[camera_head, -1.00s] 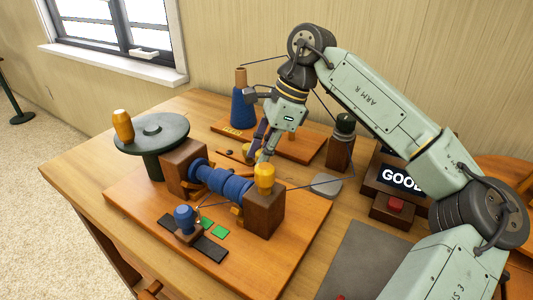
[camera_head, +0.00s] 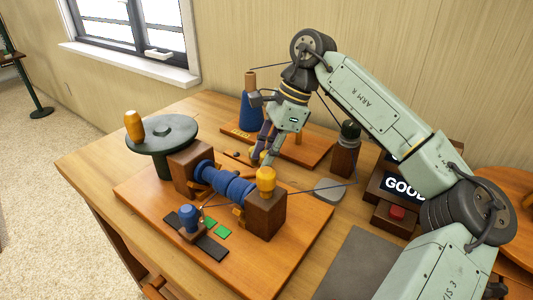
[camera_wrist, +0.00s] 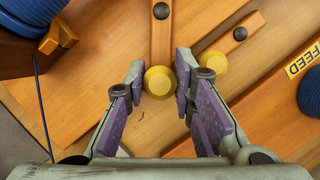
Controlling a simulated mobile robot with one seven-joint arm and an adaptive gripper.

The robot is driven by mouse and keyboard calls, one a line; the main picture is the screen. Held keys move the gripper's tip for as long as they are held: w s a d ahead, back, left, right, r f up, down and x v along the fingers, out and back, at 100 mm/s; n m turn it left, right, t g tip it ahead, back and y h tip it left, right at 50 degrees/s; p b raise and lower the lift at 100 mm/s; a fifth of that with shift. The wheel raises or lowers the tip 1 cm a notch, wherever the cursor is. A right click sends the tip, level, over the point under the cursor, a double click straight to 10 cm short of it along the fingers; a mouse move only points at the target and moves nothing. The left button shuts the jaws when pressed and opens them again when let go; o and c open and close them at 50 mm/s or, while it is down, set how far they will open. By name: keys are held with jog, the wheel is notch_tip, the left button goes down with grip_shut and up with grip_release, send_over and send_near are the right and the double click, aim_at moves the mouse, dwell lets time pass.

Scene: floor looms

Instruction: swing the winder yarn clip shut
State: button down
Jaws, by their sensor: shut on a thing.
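The clip bar nearer the winder, a flat orange bar (camera_wrist: 161,42) with a dark pivot and a round yellow knob (camera_wrist: 160,82), shows at the top middle of the wrist view. My gripper (camera_wrist: 160,76) is shut on that knob, one purple-padded finger on each side. A second bar (camera_wrist: 228,42) with its own yellow knob (camera_wrist: 212,63) lies slanted just right of my right finger. In the head view my gripper (camera_head: 263,157) is low behind the winder (camera_head: 228,185) with its blue spool; the fingers partly hide the clip there.
A blue yarn cone (camera_head: 246,108) stands on the rear board. The winder's yellow-topped post (camera_head: 266,181) stands close in front of my gripper. A dark green disc (camera_head: 162,134) with an upright yellow handle is at left. A screen (camera_head: 402,187) and red button (camera_head: 397,212) are at right.

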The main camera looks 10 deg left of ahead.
jog(key=c, duration=1.3)
grip_release()
jog(key=shift+c, duration=0.2)
